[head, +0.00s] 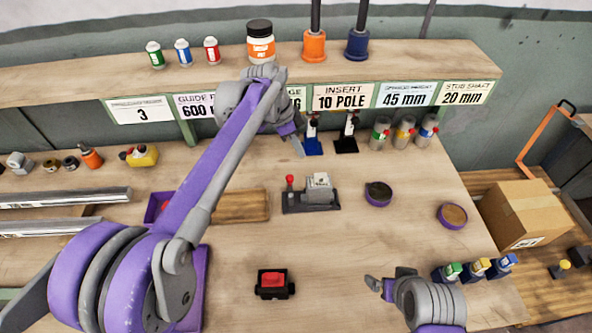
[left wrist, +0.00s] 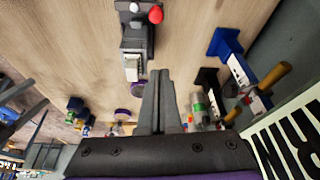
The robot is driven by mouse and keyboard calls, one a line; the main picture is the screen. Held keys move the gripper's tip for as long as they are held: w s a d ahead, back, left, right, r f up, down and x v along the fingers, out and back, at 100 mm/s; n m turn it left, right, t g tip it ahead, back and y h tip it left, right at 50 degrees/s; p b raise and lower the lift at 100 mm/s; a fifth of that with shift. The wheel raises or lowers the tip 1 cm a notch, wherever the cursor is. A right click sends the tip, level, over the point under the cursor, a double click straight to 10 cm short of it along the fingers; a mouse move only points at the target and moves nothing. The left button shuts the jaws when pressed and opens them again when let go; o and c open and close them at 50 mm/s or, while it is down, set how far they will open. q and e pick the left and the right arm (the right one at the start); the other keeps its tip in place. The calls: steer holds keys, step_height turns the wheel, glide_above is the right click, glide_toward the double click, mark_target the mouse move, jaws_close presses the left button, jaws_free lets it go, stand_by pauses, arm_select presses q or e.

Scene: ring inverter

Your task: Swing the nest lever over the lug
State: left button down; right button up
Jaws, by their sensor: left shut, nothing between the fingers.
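The nest (head: 318,197) is a dark grey fixture on the bench, right of the wooden board. A small lever with a red knob (head: 290,181) stands upright at its left end, and a pale labelled block (head: 320,181) sits on top. The nest also shows in the left wrist view (left wrist: 137,45), with the red knob (left wrist: 156,14) at its top right. I cannot make out the lug. My left gripper (head: 299,147) is shut and empty, above and behind the nest, apart from it. My right gripper (head: 379,286) is low at the front right; its finger opening is unclear.
Blue (head: 313,147) and black (head: 346,145) stands hold tools behind the nest. Two round purple-rimmed dishes (head: 378,193) (head: 452,215) lie to the right. A black block with a red top (head: 272,283) stands in front. The bench between is clear.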

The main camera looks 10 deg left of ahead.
arm_select(q)
glide_above(291, 190)
steer(key=w+d, duration=0.4)
steer(key=d, duration=0.1)
step_height(291, 190, down, 10)
steer(key=shift+s+r, duration=0.1)
steer(key=shift+r, duration=0.05)
steer(key=a, duration=0.1)
steer(key=s+a, duration=0.1)
steer(key=shift+a+r, duration=0.1)
steer(key=shift+a, duration=0.2)
steer(key=shift+s+a, duration=0.25)
steer(key=shift+a, duration=0.4)
